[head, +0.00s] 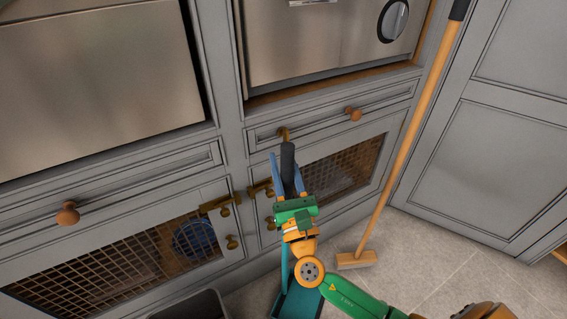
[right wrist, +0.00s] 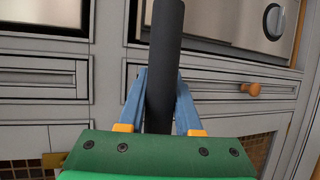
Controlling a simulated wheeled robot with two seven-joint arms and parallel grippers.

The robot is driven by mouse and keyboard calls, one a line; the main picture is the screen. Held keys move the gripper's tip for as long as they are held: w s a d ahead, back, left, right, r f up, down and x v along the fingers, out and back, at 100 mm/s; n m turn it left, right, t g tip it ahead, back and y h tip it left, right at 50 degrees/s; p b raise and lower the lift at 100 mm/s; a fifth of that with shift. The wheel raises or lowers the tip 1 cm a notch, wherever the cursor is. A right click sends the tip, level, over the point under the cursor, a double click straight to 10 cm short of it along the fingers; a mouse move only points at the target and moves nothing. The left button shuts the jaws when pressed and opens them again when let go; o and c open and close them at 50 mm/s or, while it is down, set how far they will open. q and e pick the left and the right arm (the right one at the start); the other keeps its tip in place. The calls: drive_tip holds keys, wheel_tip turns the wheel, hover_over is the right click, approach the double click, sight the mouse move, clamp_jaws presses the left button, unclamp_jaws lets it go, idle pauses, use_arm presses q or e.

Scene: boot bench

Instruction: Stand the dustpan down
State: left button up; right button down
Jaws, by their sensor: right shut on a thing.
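The dustpan has a long upright handle with a black grip (head: 288,154) and a teal pan (head: 297,303) low down, partly behind my arm. My right gripper (head: 288,172) is shut on the black grip, with its blue fingers on either side. The right wrist view shows the black grip (right wrist: 164,60) rising between the fingers (right wrist: 160,100). I cannot tell whether the pan touches the floor. My left gripper is not in view.
A broom (head: 405,145) leans to the right, its head (head: 357,260) on the tiled floor (head: 430,265). Grey cabinets with brass latches (head: 222,204) and wooden knobs (head: 68,214) stand close behind. A dark bin (head: 190,306) is at the bottom left. Floor right of the broom is clear.

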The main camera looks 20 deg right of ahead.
sight(289, 184)
drive_tip(key=c, duration=0.5)
unclamp_jaws()
drive_tip(key=b+v, duration=0.1)
drive_tip(key=v, duration=0.5)
drive_tip(key=shift+s+f, duration=0.2)
drive_tip(key=shift+s, duration=0.35)
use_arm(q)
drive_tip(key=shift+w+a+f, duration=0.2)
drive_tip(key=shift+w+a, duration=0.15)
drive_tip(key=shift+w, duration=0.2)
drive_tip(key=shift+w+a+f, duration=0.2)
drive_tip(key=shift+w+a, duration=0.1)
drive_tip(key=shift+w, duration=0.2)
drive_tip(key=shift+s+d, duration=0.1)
